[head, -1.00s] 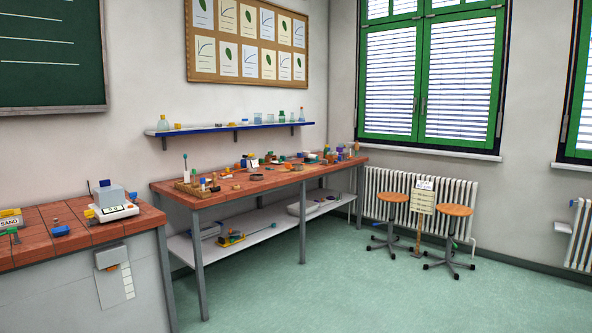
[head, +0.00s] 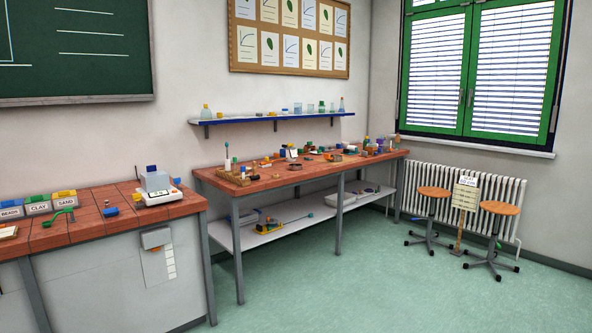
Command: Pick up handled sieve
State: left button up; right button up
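I cannot single out the handled sieve with certainty at this distance. Small dark round items lie among the clutter on the far tiled bench (head: 262,183), one of them a dark ring-like item (head: 295,166). A green long-handled item (head: 60,215) lies on the near left bench (head: 100,236); its type is unclear. A yellow item (head: 268,227) with a thin rod beside it lies on the lower shelf of the far bench. Neither of my grippers is in view.
Labelled bins (head: 38,204) and a scale (head: 158,193) stand on the left bench. A blue wall shelf (head: 262,120) holds glassware. Two stools (head: 434,192) (head: 500,208) and a sign (head: 465,193) stand by the radiator. The green floor (head: 370,285) in front is clear.

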aim_at(333, 158)
jog(key=i+z, duration=0.45)
jog(key=i, duration=1.25)
jog(key=i+l, duration=0.1)
jog(key=i, duration=2.8)
jog(key=j+u, duration=0.05)
